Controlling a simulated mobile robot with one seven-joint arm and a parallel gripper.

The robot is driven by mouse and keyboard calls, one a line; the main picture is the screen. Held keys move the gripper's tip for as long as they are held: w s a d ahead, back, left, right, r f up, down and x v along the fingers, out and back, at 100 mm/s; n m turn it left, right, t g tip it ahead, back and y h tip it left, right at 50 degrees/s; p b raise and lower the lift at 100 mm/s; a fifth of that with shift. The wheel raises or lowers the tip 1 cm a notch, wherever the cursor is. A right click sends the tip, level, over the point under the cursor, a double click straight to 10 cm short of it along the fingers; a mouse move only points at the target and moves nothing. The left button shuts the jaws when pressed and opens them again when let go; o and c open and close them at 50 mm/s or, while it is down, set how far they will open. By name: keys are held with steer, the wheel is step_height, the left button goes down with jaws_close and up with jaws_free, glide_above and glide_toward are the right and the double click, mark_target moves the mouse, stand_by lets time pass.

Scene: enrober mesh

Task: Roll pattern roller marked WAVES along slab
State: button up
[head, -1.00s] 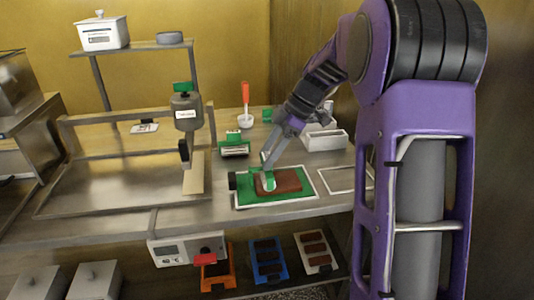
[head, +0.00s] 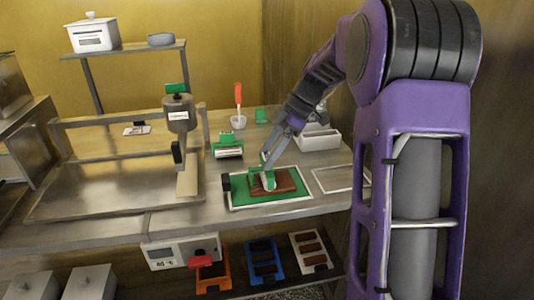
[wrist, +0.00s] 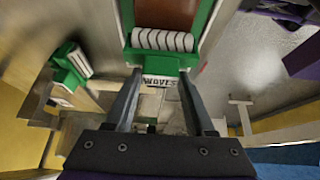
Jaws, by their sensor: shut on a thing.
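The brown slab (head: 287,184) lies on a green mat (head: 238,196) with a pale border; the slab also shows at the top of the wrist view (wrist: 168,14). The roller marked WAVES (wrist: 164,40) has a white cylinder with dark curved lines in a green frame. In the head view the roller (head: 267,182) is over the left-middle part of the slab. Whether the cylinder touches the slab is hard to tell. My gripper (wrist: 160,88) is shut on the roller's green frame and also shows in the head view (head: 268,158).
Another green-framed roller (head: 228,151) stands behind the mat and shows at left in the wrist view (wrist: 72,64). An empty frame (head: 340,179) lies right of the mat, a white bin (head: 318,139) behind it.

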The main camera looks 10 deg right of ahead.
steer(key=shift+d, duration=3.15)
stand_by(0.6)
step_height(320, 180, up, 7)
steer(key=p, duration=0.4)
steer(key=shift+p, duration=0.4)
stand_by(0.5)
steer(key=shift+w, duration=0.1)
stand_by(0.4)
